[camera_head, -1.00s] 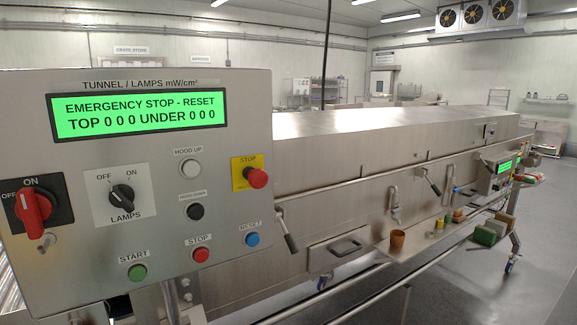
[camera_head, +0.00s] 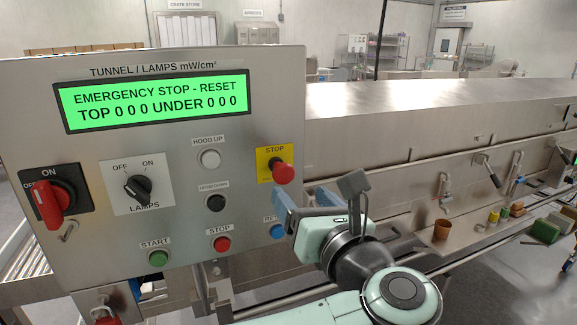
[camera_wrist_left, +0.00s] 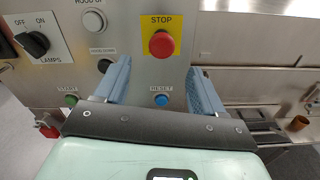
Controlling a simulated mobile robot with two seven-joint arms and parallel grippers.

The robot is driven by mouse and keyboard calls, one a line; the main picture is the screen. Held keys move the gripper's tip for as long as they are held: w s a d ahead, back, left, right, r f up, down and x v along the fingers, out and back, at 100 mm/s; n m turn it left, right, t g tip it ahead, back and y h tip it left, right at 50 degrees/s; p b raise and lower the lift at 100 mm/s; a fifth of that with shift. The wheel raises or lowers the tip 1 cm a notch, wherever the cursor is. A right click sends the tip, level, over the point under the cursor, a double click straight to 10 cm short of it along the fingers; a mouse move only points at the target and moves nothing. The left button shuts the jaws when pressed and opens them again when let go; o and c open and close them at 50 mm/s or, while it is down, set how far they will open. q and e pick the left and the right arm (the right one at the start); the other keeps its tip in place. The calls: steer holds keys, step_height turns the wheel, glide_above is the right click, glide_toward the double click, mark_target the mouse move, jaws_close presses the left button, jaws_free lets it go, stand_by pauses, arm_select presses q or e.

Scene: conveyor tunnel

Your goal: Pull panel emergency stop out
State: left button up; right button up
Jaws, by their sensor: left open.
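The panel emergency stop (camera_head: 283,173) is a red mushroom button on a yellow plate marked STOP, at the right side of the steel control panel (camera_head: 190,120). In the left wrist view the red button (camera_wrist_left: 162,43) is upper centre, between and a little above the line of my fingertips. My left gripper (camera_head: 292,192) is open, with blue fingers, just below and in front of the button. In the left wrist view its two fingers (camera_wrist_left: 161,66) are spread apart with nothing between them. The blue RESET button (camera_head: 278,231) is partly beside the near finger. My right gripper is not in view.
Other panel controls are near: the white HOOD UP button (camera_head: 210,158), a black button (camera_head: 215,203), the red STOP button (camera_head: 221,243), the LAMPS knob (camera_head: 138,187) and a red switch (camera_head: 48,203). The long steel tunnel (camera_head: 430,110) lies behind and right. The display reads EMERGENCY STOP - RESET.

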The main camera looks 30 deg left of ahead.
mark_target(285, 175)
arm_select(q)
steer(key=p+x, duration=0.2)
steer(key=x, duration=0.8)
steer(key=shift+w+d, duration=0.1)
steer(key=shift+d, duration=0.05)
steer(key=shift+w+a, duration=0.35)
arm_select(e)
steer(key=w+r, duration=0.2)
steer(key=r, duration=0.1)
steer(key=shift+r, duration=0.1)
